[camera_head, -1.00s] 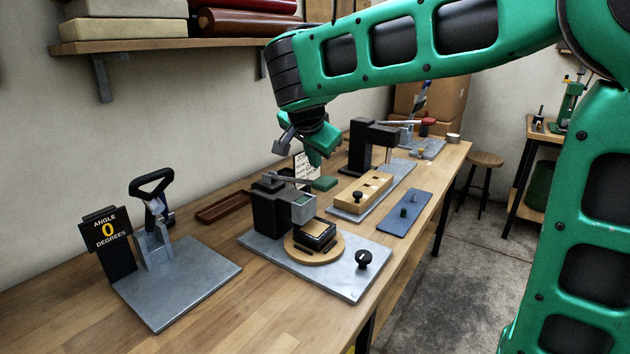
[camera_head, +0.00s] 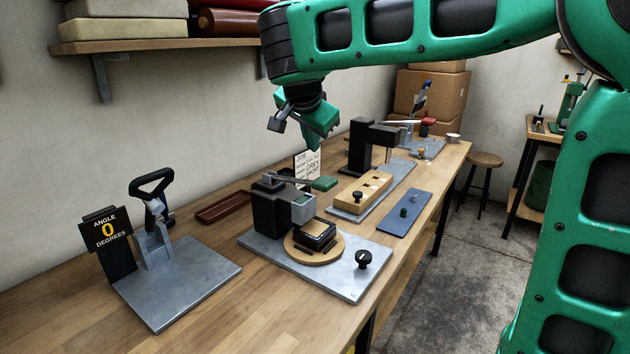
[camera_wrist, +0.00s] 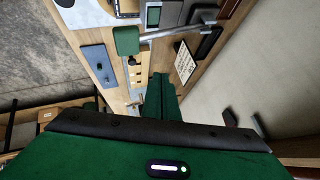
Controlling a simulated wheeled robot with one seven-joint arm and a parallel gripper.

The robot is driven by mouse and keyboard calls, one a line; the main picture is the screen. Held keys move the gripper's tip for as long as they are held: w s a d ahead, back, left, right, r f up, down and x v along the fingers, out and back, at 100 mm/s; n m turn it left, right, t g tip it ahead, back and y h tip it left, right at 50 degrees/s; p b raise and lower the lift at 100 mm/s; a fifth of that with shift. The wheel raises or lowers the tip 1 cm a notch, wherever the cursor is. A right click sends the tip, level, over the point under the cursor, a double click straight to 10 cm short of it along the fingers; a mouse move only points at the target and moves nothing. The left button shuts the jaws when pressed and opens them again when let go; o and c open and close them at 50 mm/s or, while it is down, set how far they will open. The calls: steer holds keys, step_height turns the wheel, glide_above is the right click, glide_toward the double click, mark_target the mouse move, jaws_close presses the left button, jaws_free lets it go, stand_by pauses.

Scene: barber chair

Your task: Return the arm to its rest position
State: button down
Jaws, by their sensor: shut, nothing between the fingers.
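My green arm reaches across the top of the head view and bends down at its black wrist. My gripper (camera_head: 315,147) hangs above the workbench (camera_head: 200,310), over the far side of the press fixture (camera_head: 272,215). It is shut and empty, and touches nothing that I can see. In the wrist view the green fingers (camera_wrist: 161,92) lie together, pointing over the bench. The press lever's green pad (camera_head: 324,183) is below the gripper and also shows in the wrist view (camera_wrist: 126,41).
A printed job card (camera_head: 307,165) stands just behind the lever. An angle fixture (camera_head: 160,240) reading 0 degrees is at left. A blue plate (camera_head: 405,213) and wooden block (camera_head: 362,190) lie to the right. A shelf (camera_head: 170,43) juts from the wall. Cardboard boxes (camera_head: 432,92) are behind.

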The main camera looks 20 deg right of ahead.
steer(key=s+d+f+n+g+y, duration=0.1)
steer(key=s+d+f+g, duration=0.1)
steer(key=s+d+f, duration=0.5)
steer(key=s+d+f+n+g, duration=0.2)
steer(key=s+d+f+g, duration=0.15)
steer(key=s+d, duration=0.75)
steer(key=s+f+n+g+y, duration=0.1)
steer(key=s+f, duration=0.3)
steer(key=s, duration=0.6)
steer(key=s+f+n+g+y, duration=0.1)
steer(key=s+f, duration=0.4)
steer(key=s, duration=0.5)
steer(key=shift+s+f+n+y, duration=0.25)
steer(key=shift+n+y, duration=0.05)
steer(key=shift+y, duration=0.2)
steer(key=shift+a, duration=0.1)
